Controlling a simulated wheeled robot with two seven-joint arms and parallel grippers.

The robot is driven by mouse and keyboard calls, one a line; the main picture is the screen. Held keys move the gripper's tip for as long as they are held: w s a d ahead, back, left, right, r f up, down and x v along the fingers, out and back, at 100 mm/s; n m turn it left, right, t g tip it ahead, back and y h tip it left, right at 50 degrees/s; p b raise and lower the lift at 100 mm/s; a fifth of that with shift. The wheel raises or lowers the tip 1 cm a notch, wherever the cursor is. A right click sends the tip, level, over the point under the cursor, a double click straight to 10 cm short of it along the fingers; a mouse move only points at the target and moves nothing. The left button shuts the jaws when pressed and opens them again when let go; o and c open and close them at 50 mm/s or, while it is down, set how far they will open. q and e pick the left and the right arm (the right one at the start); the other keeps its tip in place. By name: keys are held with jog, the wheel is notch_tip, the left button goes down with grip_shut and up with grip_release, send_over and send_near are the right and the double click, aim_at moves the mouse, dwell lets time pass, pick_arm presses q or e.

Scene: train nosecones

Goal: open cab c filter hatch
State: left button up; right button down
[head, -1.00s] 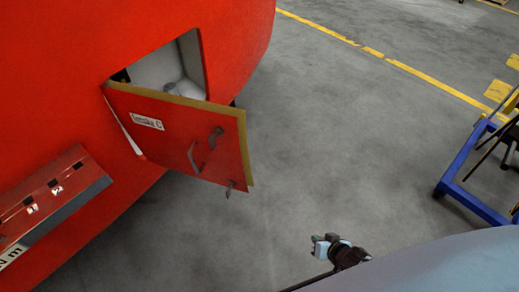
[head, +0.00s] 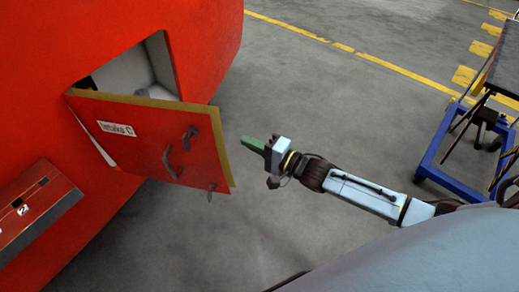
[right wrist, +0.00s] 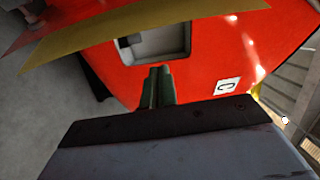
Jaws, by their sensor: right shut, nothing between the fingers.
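The hatch door (head: 150,145) is a red panel with a yellowish edge, a label reading "Intake C", dark handles and a small latch at its lower corner. It stands part open, swung out from the red cab body. The opening (head: 150,68) behind it shows a pale interior; it also shows in the right wrist view (right wrist: 160,45). My right gripper (head: 248,145) is shut and empty, just right of the door's free edge and apart from it. In the right wrist view its green fingers (right wrist: 158,85) point toward the opening. My left gripper is not in view.
The red cab (head: 40,60) fills the left side, with a red box-like ledge (head: 38,205) at lower left. A blue-framed cart (head: 450,180) stands at the right. The grey floor between is clear, with yellow lines behind.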

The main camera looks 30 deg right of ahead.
jog(key=a, duration=0.2)
jog(key=w+a, duration=0.1)
jog(key=a, duration=0.2)
jog(key=shift+f, duration=0.1)
dwell(0.5)
